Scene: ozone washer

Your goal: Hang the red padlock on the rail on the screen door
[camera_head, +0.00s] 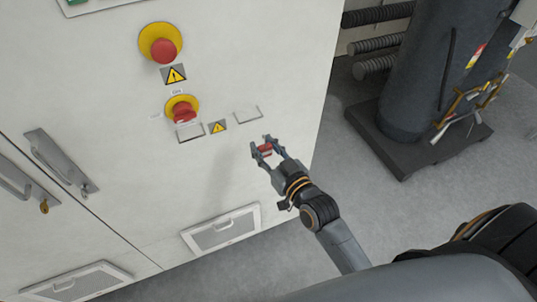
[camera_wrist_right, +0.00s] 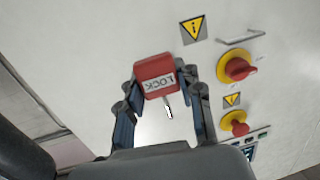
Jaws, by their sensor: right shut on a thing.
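My right gripper (camera_head: 261,144) is shut on the red padlock (camera_head: 265,149), held in front of the white cabinet near its right edge. In the right wrist view the padlock (camera_wrist_right: 155,68) sits between the two fingertips; its lettering appears upside down and its metal shackle points toward the palm. A thin rail or bracket (camera_head: 247,114) is on the cabinet front, above and left of the gripper, apart from the padlock. I cannot tell which is the screen door's rail. My left gripper is not in view.
The cabinet front (camera_head: 240,60) carries an upper red button (camera_head: 163,51), a lower red button (camera_head: 184,112) and warning labels. Door handles (camera_head: 60,160) stick out at left. A vent panel (camera_head: 222,231) is low down. A dark tank (camera_head: 425,75) stands at right; floor between is clear.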

